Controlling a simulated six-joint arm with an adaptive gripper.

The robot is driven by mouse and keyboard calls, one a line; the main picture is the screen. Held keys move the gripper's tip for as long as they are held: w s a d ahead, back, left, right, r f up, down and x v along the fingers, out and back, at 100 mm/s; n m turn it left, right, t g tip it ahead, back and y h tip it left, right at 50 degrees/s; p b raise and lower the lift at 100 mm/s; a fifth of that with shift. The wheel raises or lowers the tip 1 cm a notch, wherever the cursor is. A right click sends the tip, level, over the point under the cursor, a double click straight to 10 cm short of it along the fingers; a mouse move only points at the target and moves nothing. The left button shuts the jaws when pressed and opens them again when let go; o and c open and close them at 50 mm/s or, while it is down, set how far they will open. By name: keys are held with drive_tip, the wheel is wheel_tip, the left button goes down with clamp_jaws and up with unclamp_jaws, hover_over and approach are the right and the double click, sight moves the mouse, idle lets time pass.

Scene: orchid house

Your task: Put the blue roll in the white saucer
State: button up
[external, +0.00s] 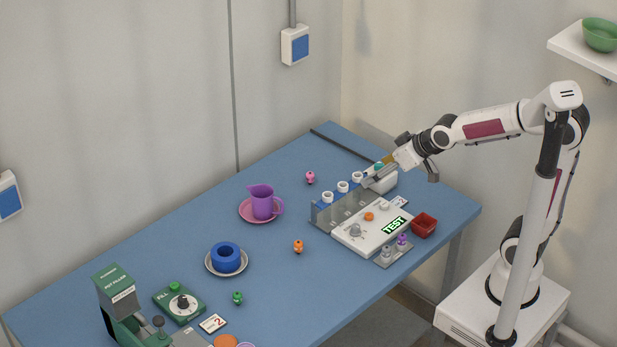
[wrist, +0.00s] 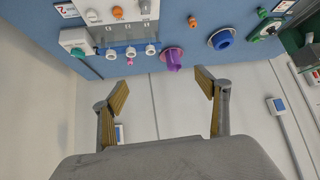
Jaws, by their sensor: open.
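The blue roll (external: 226,266) is a thick ring lying flat in the white saucer (external: 208,264), left of the table's middle. The saucer's rim shows around it. The wrist view also shows the roll (wrist: 223,42) at upper right. My gripper (external: 379,171) is far to the right of the roll and saucer, over the back right of the table by the end of a grey rack. In the wrist view my gripper (wrist: 163,90) has its two fingers wide apart with nothing between them.
A purple jug (external: 263,204) stands on a pink saucer between the roll and the rack. A white test machine (external: 371,231) and a red bin (external: 424,225) are at the right. A green machine (external: 119,303) stands front left. Small figures are scattered about.

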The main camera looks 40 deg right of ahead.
drive_tip(key=s+d+m+g+h, duration=0.1)
drive_tip(key=s+d, duration=0.4)
drive_tip(key=s, duration=0.5)
drive_tip(key=s+d+m+g+h, duration=0.1)
drive_tip(key=s+d, duration=0.3)
drive_tip(key=s, duration=0.7)
drive_tip(key=shift+s+d+g, duration=0.25)
drive_tip(key=shift+d+g, duration=0.1)
drive_tip(key=shift+g, duration=0.05)
drive_tip(key=shift+r, duration=0.1)
